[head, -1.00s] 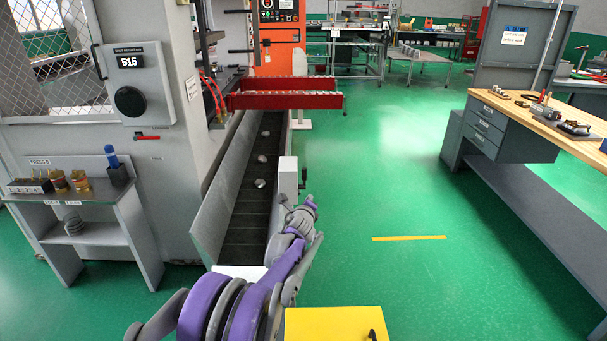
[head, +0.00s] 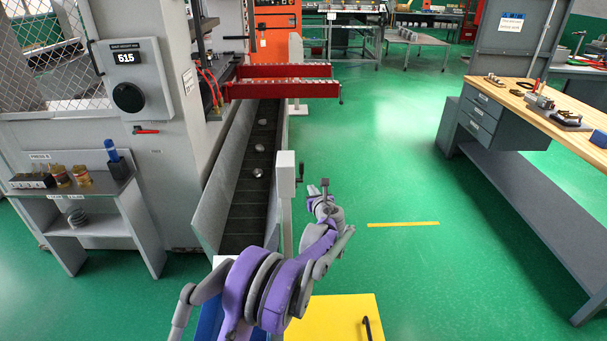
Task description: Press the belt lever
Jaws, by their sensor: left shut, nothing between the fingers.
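The belt lever (head: 301,172) is a small dark lever on the right side of a pale box on a post (head: 285,174), beside the conveyor belt (head: 248,205). My left arm, purple and grey, reaches up from the bottom of the head view. My left gripper (head: 325,188) is shut and empty, just right of the lever and slightly lower in the picture. A gap shows between them; their difference in depth is hard to judge. My right gripper is not in view.
Several small metal pieces lie on the belt. Red rails (head: 280,80) cross its far end. A yellow surface (head: 340,316) with a black handle is at the bottom. A workbench (head: 545,100) stands at right. Green floor between is clear.

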